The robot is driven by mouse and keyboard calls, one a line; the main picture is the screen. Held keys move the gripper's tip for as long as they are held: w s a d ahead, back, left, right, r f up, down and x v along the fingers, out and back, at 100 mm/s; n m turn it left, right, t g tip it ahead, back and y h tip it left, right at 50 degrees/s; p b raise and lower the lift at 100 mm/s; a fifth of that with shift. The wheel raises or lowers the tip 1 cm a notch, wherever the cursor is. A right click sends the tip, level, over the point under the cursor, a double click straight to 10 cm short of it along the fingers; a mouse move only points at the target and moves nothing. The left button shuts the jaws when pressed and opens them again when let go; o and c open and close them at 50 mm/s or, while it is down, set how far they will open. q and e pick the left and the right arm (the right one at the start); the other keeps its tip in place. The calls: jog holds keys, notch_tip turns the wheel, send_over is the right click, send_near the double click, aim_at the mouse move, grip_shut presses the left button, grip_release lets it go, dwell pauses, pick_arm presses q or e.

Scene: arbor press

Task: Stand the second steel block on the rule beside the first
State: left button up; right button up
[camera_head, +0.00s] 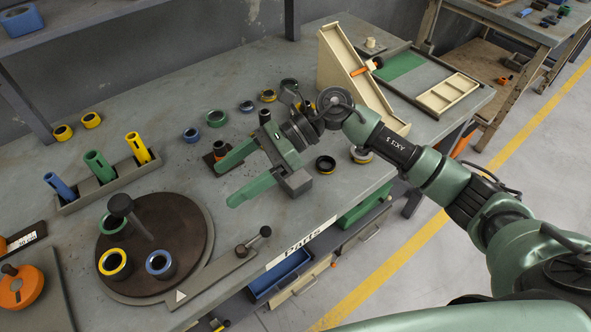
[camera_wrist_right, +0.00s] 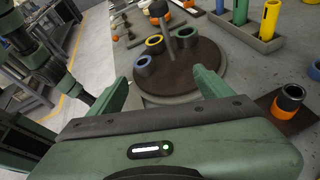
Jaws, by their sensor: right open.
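My right gripper (camera_head: 240,172) is over the middle of the bench, with its two green fingers spread apart and nothing seen between them. In the right wrist view its fingers (camera_wrist_right: 160,88) point toward the round turntable. A grey block-like piece (camera_head: 295,183) shows at the base of the lower finger; I cannot tell whether it is a steel block or part of the gripper. I cannot make out the rule or a pair of steel blocks for certain. My left gripper is not in view.
The dark turntable (camera_head: 188,222) carries several rings and a post. A rack (camera_head: 107,187) with blue, green and yellow tubes stands behind it. Several rings lie behind the gripper. A cream wedge-shaped stand (camera_head: 341,62) and a tray (camera_head: 447,94) are at the right. The bench's front edge is near.

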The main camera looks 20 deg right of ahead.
jog(key=w+d+f+n+h, duration=0.2)
jog(key=w+d+h, duration=0.15)
jog(key=d, duration=0.25)
jog(key=n+h+p, duration=0.1)
jog(key=n+h, duration=0.1)
jog(key=h, duration=0.4)
send_near(295, 175)
jog(key=shift+s+a+f+t+y, duration=0.15)
jog(key=shift+s+a+f, duration=0.15)
jog(key=shift+f, duration=0.25)
jog(key=shift+s+a+f+t+y, duration=0.15)
jog(key=shift+s+a+f, duration=0.15)
jog(key=shift+f, duration=0.2)
jog(key=shift+d+f+p, duration=0.15)
jog(key=shift+f+p, duration=0.1)
jog(key=shift+p, duration=0.1)
jog(key=p+x, duration=0.3)
jog(key=x, duration=0.3)
jog(key=shift+s+d+f, duration=0.1)
jog(key=shift+f, duration=0.6)
grip_shut()
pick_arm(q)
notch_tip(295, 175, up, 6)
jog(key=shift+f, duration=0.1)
pick_arm(e)
jog(key=shift+a+r, duration=0.15)
jog(key=shift+a, duration=0.05)
